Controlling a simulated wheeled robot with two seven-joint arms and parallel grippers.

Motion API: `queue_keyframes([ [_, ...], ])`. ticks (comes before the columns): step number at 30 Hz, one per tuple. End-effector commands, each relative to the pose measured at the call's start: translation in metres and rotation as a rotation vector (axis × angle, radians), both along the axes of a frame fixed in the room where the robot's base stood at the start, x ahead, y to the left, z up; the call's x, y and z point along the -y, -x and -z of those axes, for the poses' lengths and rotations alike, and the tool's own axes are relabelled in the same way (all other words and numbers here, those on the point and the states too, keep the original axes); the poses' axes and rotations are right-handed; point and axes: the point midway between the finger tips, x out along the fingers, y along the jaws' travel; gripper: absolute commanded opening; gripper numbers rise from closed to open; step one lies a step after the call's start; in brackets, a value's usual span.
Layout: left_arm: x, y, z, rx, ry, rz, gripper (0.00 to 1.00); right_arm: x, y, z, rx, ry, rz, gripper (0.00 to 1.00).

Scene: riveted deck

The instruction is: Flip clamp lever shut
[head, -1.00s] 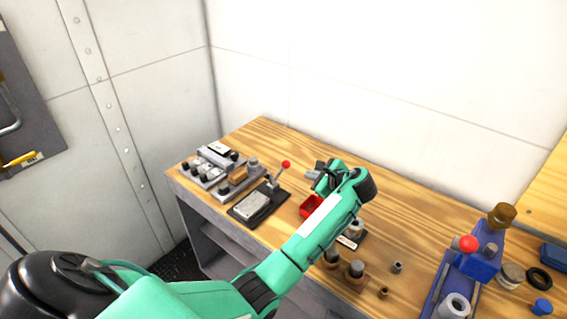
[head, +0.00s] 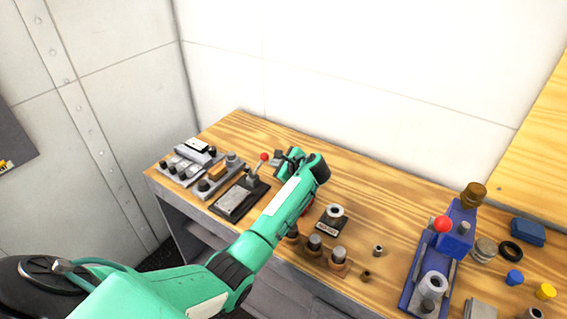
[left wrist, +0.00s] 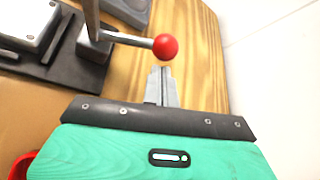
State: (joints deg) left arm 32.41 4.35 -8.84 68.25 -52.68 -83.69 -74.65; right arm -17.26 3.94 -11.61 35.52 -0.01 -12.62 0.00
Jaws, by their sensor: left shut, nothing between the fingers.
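The clamp (head: 240,197) sits on a dark base plate toward the left of the wooden bench. Its lever stands up at a tilt and ends in a red ball knob (head: 264,157). In the left wrist view the red knob (left wrist: 165,47) is just beyond my left gripper's fingertips (left wrist: 161,72); I cannot tell whether they touch. My left gripper (head: 278,157) is shut and empty, just right of the lever in the head view. My right gripper is not in view.
A grey block set with black knobs (head: 193,160) stands left of the clamp. A blue fixture (head: 437,262) with another red knob stands at the right. Several small cylinders and a red tray, mostly hidden by my arm, sit nearby. A wall backs the bench.

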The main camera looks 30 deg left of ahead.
Motion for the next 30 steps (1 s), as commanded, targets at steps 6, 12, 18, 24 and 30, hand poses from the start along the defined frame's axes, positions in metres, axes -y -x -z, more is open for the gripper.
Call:
queue_keyframes([
  [6,-0.015,-0.006,0.008,0.001,-0.001,0.0,0.0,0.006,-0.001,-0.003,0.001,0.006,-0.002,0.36],
  [12,-0.017,-0.006,0.009,0.001,0.0,0.001,0.0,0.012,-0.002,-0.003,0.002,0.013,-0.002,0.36],
  [18,-0.017,-0.006,0.009,0.001,0.0,0.0,0.0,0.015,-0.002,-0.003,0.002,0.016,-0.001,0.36],
  [24,-0.017,-0.005,0.005,0.035,0.002,0.002,0.0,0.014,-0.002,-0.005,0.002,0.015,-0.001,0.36],
  [30,-0.017,-0.004,0.003,0.066,0.004,0.002,0.0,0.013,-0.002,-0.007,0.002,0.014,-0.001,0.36],
])
